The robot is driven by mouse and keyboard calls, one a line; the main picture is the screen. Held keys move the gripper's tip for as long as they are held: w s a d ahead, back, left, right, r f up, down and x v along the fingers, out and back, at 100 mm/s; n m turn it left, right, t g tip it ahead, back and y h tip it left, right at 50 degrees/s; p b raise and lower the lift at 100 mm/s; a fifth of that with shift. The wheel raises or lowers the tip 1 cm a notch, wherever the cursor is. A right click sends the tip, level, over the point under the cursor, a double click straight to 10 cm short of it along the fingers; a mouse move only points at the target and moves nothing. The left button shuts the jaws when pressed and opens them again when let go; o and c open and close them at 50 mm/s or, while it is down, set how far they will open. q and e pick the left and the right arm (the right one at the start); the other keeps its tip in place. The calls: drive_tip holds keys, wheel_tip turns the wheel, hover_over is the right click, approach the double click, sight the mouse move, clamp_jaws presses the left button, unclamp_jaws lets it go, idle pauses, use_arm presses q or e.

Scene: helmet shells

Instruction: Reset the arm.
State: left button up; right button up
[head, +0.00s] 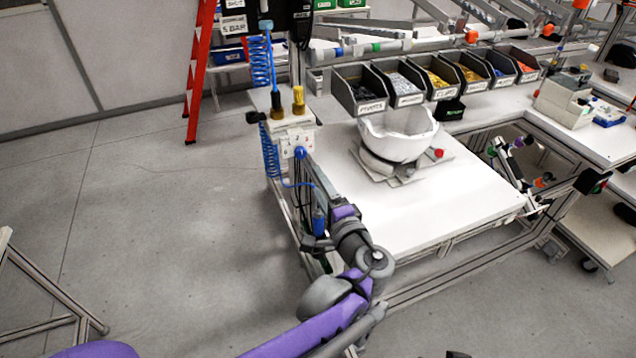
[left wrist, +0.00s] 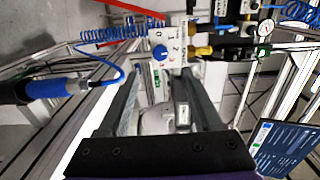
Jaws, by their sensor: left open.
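My left arm reaches in from the bottom of the head view, with purple links bent at a grey joint. My left gripper (head: 318,178) is at the near left corner of the white workbench, pointing up toward a white control box. In the left wrist view the two dark fingers of the left gripper (left wrist: 160,82) stand well apart. I see nothing clamped between them; a pale shape behind them is unclear. My right gripper is not in view.
A white helmet shell (head: 397,134) sits on a fixture on the workbench (head: 440,200). Labelled parts bins (head: 360,90) line its back. The control box (head: 297,141), with a blue coiled hose (head: 270,155), stands close to the left gripper. Open floor (head: 160,220) lies left.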

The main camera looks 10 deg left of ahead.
use_arm(q)
drive_tip(key=s+a+f+n+g+h, duration=0.3)
drive_tip(key=s+a+f+n+g, duration=0.4)
drive_tip(key=s+a+f, duration=0.55)
drive_tip(key=s+d+f+n+g+h, duration=0.1)
drive_tip(key=s+d+f+n+h, duration=0.1)
drive_tip(key=s, duration=0.4)
drive_tip(key=s+d+f+n+g+h, duration=0.1)
drive_tip(key=s+d+f+n+h, duration=0.1)
drive_tip(key=s+h, duration=0.3)
drive_tip(key=shift+s+d+f+g, duration=0.35)
drive_tip(key=shift+s+d, duration=0.5)
drive_tip(key=shift+s, duration=0.2)
